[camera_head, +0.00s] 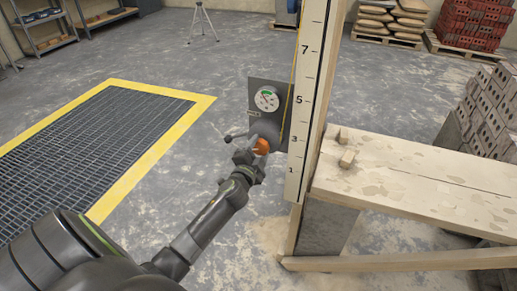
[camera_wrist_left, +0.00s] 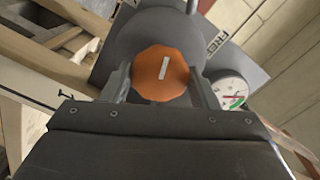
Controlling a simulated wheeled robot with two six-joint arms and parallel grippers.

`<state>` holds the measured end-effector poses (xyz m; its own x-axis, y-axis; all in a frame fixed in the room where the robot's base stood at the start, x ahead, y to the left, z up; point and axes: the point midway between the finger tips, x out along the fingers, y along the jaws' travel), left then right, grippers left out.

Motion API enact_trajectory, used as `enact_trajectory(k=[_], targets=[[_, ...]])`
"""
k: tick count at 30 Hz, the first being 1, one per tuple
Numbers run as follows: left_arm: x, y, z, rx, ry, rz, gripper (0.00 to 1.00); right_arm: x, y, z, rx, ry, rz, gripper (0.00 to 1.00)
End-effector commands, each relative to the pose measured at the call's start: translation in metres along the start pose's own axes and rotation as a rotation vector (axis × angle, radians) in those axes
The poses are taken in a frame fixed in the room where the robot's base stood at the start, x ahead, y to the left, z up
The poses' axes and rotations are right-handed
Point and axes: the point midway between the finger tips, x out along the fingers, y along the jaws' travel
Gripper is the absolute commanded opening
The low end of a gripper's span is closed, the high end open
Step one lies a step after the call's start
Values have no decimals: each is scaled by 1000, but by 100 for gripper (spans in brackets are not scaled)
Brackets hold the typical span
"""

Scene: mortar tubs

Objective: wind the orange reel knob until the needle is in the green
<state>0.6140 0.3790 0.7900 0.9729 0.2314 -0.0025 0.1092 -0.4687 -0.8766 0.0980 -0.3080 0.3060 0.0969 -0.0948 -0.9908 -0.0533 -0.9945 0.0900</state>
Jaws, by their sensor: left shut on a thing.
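The orange reel knob (camera_wrist_left: 160,74) is faceted with a white mark on its face; in the head view it (camera_head: 261,146) shows beside my left fingers. My left gripper (camera_wrist_left: 162,88) is shut on the knob, one finger on each side of it. The round white gauge (camera_head: 267,98) sits on a grey plate above the knob. In the wrist view the gauge (camera_wrist_left: 229,91) shows a green arc and a reddish needle, partly cut by my finger. I cannot tell for sure whether the needle lies in the green. My right gripper is not in view.
A tall numbered board (camera_head: 305,100) stands right beside the gauge plate (camera_head: 254,88), with a yellow line along it. A wooden bench (camera_head: 420,185) with small blocks extends right. A yellow-framed floor grate (camera_head: 90,135) lies left. Brick stacks (camera_head: 490,110) stand at the right.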

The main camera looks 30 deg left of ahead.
Motion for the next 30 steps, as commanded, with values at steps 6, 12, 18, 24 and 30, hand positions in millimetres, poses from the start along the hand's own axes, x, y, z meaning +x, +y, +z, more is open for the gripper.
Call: enact_trajectory(k=[6, 12, 18, 24, 30], targets=[[0, 1, 0, 104, -1, 2, 31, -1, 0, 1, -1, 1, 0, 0], [0, 1, 1, 149, -2, 2, 31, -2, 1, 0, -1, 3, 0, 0], [0, 2, 1, 161, -2, 3, 31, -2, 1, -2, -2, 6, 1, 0], [-1, 2, 1, 160, -2, 3, 31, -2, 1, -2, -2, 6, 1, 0], [0, 2, 1, 160, -2, 2, 69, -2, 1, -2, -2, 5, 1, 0]])
